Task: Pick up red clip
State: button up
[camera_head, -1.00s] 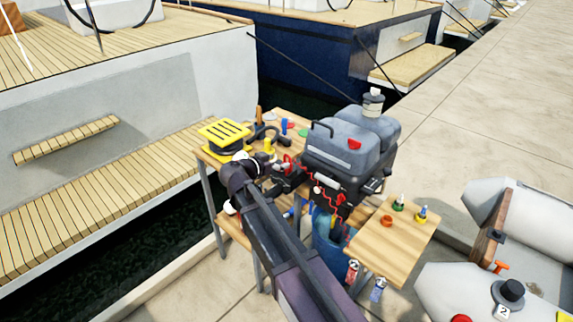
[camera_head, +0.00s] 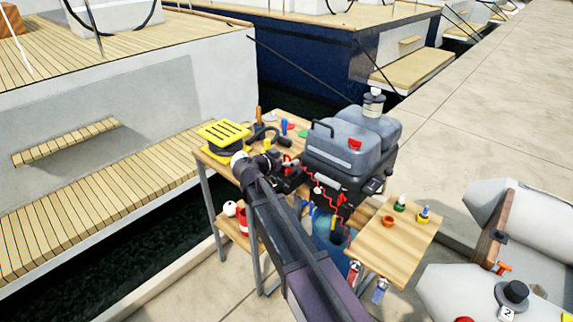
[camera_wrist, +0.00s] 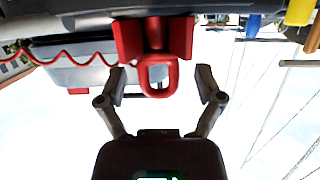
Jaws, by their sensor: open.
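The red clip (camera_wrist: 157,74) shows at the top middle of the wrist view, a blocky red part with a rounded loop pointing toward my gripper. My gripper (camera_wrist: 162,88) is open, with one finger on each side of the loop and gaps on both sides. In the head view my gripper (camera_head: 292,174) is at the near left side of the grey outboard motor (camera_head: 350,150). The clip is too small to make out clearly there. A red coiled cord (camera_wrist: 60,58) runs from the left toward the clip in the wrist view.
The wooden workbench (camera_head: 222,172) holds a black and yellow item (camera_head: 222,135) and several small tools. A small wooden side table (camera_head: 398,250) carries small bottles. A blue bin (camera_head: 328,238) stands below the motor. A grey dinghy (camera_head: 460,290) lies at right.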

aim_at(287, 154)
dwell(0.3)
jog(key=c, duration=1.1)
jog(key=shift+r, duration=0.2)
notch_tip(287, 154, up, 3)
jog(key=p, duration=0.3)
jog(key=s+r+p, duration=0.1)
jog(key=s+p, duration=0.1)
jog(key=s, duration=1.4)
jog(key=shift+a+r, duration=0.3)
jog(key=shift+a, duration=0.1)
